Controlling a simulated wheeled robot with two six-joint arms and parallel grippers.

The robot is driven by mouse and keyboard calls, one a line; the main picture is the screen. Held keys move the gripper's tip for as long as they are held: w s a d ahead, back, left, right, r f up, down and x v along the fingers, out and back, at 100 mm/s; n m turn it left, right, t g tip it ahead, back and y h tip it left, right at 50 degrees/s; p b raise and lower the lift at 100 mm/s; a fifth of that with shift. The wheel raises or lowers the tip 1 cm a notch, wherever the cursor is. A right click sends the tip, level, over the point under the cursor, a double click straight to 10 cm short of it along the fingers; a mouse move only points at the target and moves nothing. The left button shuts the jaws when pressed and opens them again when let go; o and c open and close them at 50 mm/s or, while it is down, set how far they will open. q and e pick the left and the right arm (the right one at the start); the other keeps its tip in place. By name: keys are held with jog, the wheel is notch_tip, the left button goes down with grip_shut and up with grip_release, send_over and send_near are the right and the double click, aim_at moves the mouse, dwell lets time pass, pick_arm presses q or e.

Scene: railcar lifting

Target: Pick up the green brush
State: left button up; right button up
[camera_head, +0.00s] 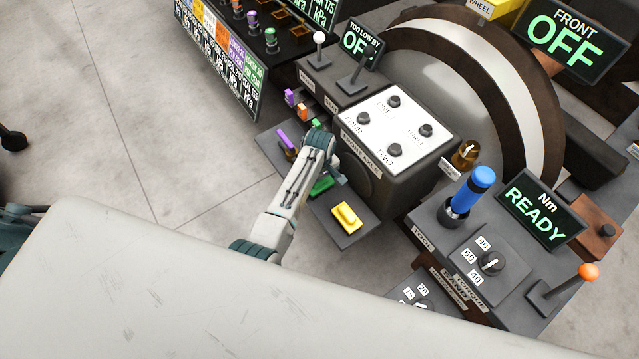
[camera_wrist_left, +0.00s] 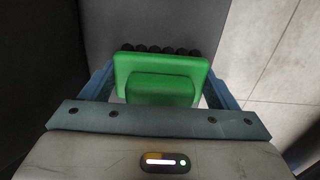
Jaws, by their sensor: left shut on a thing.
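The green brush (camera_head: 321,186) shows in the head view at the grey shelf, between the purple item and the yellow brush, partly covered by my left arm. In the left wrist view the green brush (camera_wrist_left: 162,72) fills the space between the fingers, with dark bristles along its far edge. My left gripper (camera_wrist_left: 160,85) is shut on it, one finger at each side. In the head view the left gripper (camera_head: 333,178) is mostly hidden behind its own arm. Whether the brush touches the shelf is unclear. My right gripper is not in view.
A yellow brush (camera_head: 346,217) lies on the grey shelf (camera_head: 352,236) to the right. A purple item (camera_head: 287,143) is at the shelf's left end. The box with the white button panel (camera_head: 394,128) stands close behind. Open floor (camera_head: 150,130) lies to the left.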

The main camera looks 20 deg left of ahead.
pick_arm(q)
notch_tip(320, 180, up, 9)
jog(key=shift+r, duration=0.5)
jog(key=o, duration=0.5)
jog(key=c, duration=0.4)
jog(key=shift+o, duration=0.2)
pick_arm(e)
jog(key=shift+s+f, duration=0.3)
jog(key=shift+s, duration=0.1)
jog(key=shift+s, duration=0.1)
